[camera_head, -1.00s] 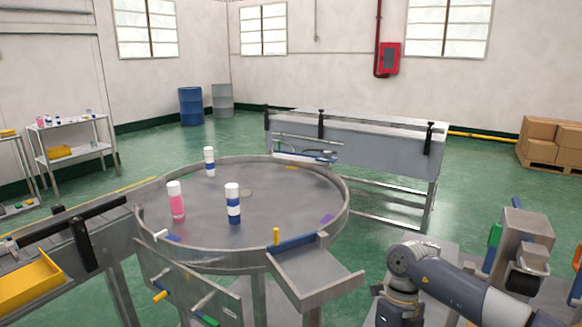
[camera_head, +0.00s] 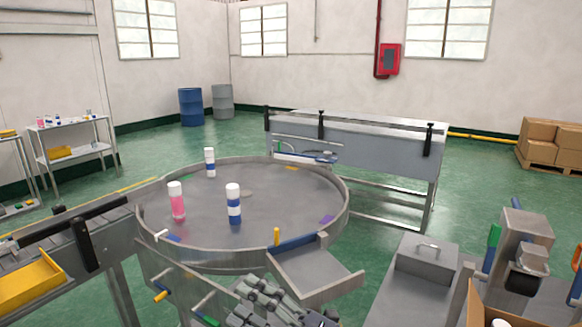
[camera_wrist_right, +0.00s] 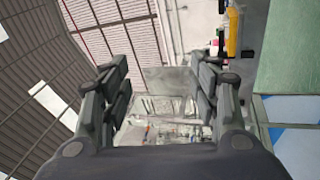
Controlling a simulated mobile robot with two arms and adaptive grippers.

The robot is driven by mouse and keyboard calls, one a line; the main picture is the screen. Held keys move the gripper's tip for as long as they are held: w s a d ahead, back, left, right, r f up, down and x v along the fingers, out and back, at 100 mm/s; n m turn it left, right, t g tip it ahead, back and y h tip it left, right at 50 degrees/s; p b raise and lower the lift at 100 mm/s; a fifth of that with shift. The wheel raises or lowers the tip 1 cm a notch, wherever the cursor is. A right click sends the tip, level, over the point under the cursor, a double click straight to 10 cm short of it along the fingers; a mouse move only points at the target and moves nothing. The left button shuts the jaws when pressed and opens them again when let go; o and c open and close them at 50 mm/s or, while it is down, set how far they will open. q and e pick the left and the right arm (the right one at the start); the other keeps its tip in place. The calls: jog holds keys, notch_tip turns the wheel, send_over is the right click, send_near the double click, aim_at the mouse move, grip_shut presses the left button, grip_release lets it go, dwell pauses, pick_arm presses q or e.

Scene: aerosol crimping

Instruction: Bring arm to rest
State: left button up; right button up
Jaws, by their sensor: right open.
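My right gripper (camera_head: 262,302) is at the bottom middle of the head view, in front of the round table's near side. In the right wrist view its two black fingers (camera_wrist_right: 162,95) stand apart with nothing held between them. My left gripper is in neither view. A pink can with a white cap (camera_head: 177,202), a blue-and-white can (camera_head: 233,204) and another blue-and-white can (camera_head: 210,162) stand upright on the round table (camera_head: 270,225), apart from the gripper.
A metal chute (camera_head: 315,275) juts from the table's front right. A grey box with a handle (camera_head: 427,262) and a machine (camera_head: 520,250) stand at right. An open cardboard box (camera_head: 478,312) is at the bottom right. A conveyor (camera_head: 110,235) with a yellow tray (camera_head: 30,283) is at left.

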jog(key=w+d+f+m+t+h, duration=0.2)
jog(key=w+d+m+t+h, duration=0.1)
jog(key=d+m+t+h, duration=0.4)
jog(key=w+d+f+m+t+h, duration=0.1)
jog(key=w+d+m+t+h, duration=0.25)
jog(key=m, duration=0.55)
jog(key=s+d+f+m+g+h, duration=0.3)
jog(key=s+d+f+m+h, duration=0.15)
jog(key=d+f, duration=0.25)
jog(key=s+d+f+m+g+h, duration=0.3)
jog(key=d+f+m+h, duration=0.15)
jog(key=d+f, duration=0.2)
jog(key=s+d+f+m+g, duration=0.2)
jog(key=s+f+g, duration=0.35)
jog(key=s, duration=0.55)
jog(key=s+d+f+m+g, duration=0.15)
jog(key=s+f+g, duration=0.25)
jog(key=s+f, duration=0.55)
jog(key=s+f+g, duration=0.1)
jog(key=s+f, duration=0.2)
jog(key=f, duration=2)
jog(key=s+d+f+g, duration=0.1)
jog(key=s+d+f, duration=0.2)
jog(key=s+f, duration=1.3)
jog(key=shift+s+f+n, duration=0.35)
jog(key=shift+s, duration=0.35)
